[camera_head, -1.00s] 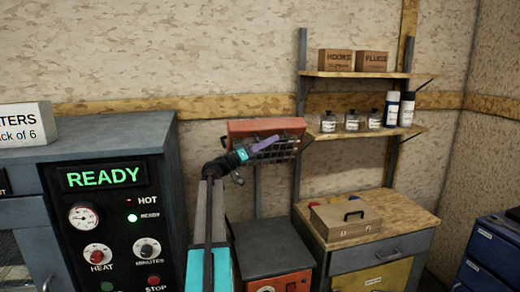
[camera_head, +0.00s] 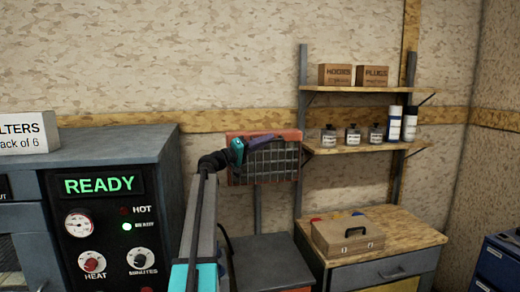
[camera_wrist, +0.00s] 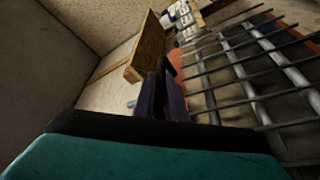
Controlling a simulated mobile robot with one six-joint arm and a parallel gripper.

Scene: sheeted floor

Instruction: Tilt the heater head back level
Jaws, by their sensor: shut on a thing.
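The heater head (camera_head: 290,135) is a red-orange housing with a dark wire grille, on a grey post behind the cabinet. Its grille now faces out towards me, close to upright, with a thin strip of red showing above it. My gripper (camera_head: 262,141), with purple fingers, is at its upper left edge. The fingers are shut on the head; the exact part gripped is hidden. In the wrist view my gripper (camera_wrist: 160,95) is beside the grille bars (camera_wrist: 240,62), with the red housing (camera_wrist: 181,60) just beyond.
A grey control cabinet (camera_head: 110,144) with a READY display stands close at left. Right of the post are a wooden workbench (camera_head: 415,235) with a case (camera_head: 347,234) and shelves (camera_head: 385,146) holding bottles, cans and boxes. A dark cabinet top (camera_head: 262,262) lies below the head.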

